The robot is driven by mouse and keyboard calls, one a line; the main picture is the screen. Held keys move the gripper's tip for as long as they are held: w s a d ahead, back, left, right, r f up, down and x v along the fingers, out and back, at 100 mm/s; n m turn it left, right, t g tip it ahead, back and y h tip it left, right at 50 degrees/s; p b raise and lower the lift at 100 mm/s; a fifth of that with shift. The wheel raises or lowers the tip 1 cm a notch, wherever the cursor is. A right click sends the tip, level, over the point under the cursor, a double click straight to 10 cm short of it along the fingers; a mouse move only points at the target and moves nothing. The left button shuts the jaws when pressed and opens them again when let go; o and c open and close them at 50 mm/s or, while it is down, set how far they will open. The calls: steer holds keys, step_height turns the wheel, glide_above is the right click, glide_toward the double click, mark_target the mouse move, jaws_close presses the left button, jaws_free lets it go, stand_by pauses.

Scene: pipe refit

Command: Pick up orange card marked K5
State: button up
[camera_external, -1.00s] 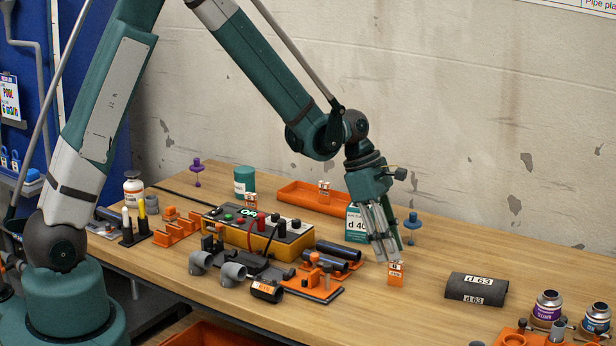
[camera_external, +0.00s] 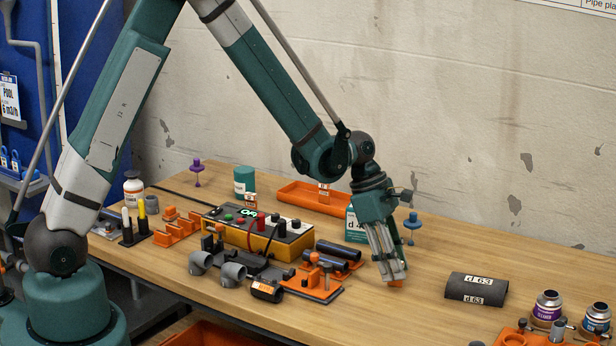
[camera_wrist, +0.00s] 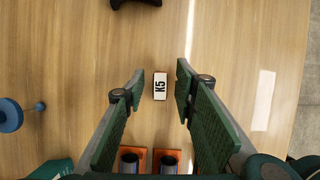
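The orange card marked K5 stands upright on the table; its white top label reading K5 (camera_wrist: 160,86) shows in the wrist view. In the external view only its orange lower part (camera_external: 396,283) shows below the fingers. My gripper (camera_external: 394,275) is low over the card. In the wrist view my gripper (camera_wrist: 160,88) is open, with one finger on each side of the card and a gap to each. The card's sides are mostly hidden by the fingers in the external view.
A dark d 63 pipe piece (camera_external: 476,289) lies to the right. A teal box (camera_external: 356,226) and a blue-topped stand (camera_external: 412,222) are behind my gripper. An orange fixture (camera_external: 318,280) with dark parts is to the left. The table between card and pipe is clear.

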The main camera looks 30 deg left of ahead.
stand_by(0.5)
steer(key=c, duration=0.8)
steer(key=shift+r, duration=0.15)
steer(key=shift+r+p, duration=0.85)
steer(key=shift+r, duration=4.05)
